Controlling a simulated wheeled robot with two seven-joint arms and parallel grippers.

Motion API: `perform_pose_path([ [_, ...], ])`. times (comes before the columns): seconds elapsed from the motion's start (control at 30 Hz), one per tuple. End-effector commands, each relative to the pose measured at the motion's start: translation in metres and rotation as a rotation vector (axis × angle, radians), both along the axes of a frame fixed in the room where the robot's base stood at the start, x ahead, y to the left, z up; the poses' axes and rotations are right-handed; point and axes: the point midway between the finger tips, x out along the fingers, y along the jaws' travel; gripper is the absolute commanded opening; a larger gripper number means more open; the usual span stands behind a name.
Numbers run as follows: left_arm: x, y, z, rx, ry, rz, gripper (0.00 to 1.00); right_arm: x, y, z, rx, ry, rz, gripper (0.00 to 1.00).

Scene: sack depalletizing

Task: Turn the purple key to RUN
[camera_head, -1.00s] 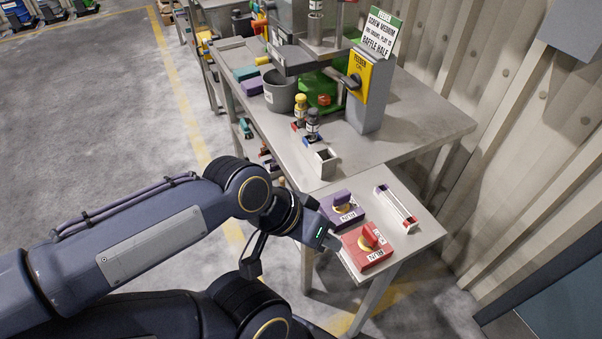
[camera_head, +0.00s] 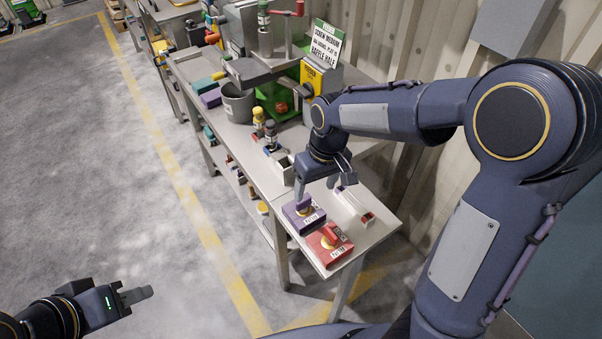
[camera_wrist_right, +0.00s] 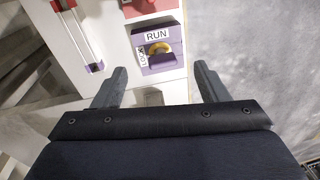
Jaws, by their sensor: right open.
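The purple key (camera_head: 303,203) stands on a purple switch box (camera_head: 313,224) on the low side table in the head view. In the right wrist view the box (camera_wrist_right: 168,64) shows RUN and LOCK labels around a yellow ring (camera_wrist_right: 158,48); the key's exact angle is hard to tell. My right gripper (camera_head: 318,186) is open and empty, just behind and above the purple box. In its wrist view the two fingers (camera_wrist_right: 158,86) are spread wide, with the box ahead between them. My left gripper (camera_head: 133,294) is low at the left, away from the table; its jaw gap is unclear.
A red switch box (camera_head: 329,246) with a red handle sits beside the purple one, toward the table's front edge. A narrow tray with a rod (camera_head: 352,205) lies to the right.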

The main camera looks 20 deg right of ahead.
Motion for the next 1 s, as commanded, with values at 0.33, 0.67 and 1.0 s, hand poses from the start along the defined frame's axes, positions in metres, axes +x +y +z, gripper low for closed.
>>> perform_pose_path([
  [0.33, 0.0, 0.0, 0.013, 0.0, 0.0, 0.0, 0.33, 0.028, 0.022, -0.028, -0.129, 0.03, 0.095, 0.67],
  [0.67, 0.0, 0.0, 0.018, 0.0, 0.0, 0.0, 0.33, 0.027, 0.021, -0.076, -0.128, 0.033, 0.094, 0.67],
  [1.0, 0.0, 0.0, 0.02, 0.0, 0.0, 0.0, 0.33, 0.027, 0.022, -0.099, -0.124, 0.029, 0.092, 0.67],
])
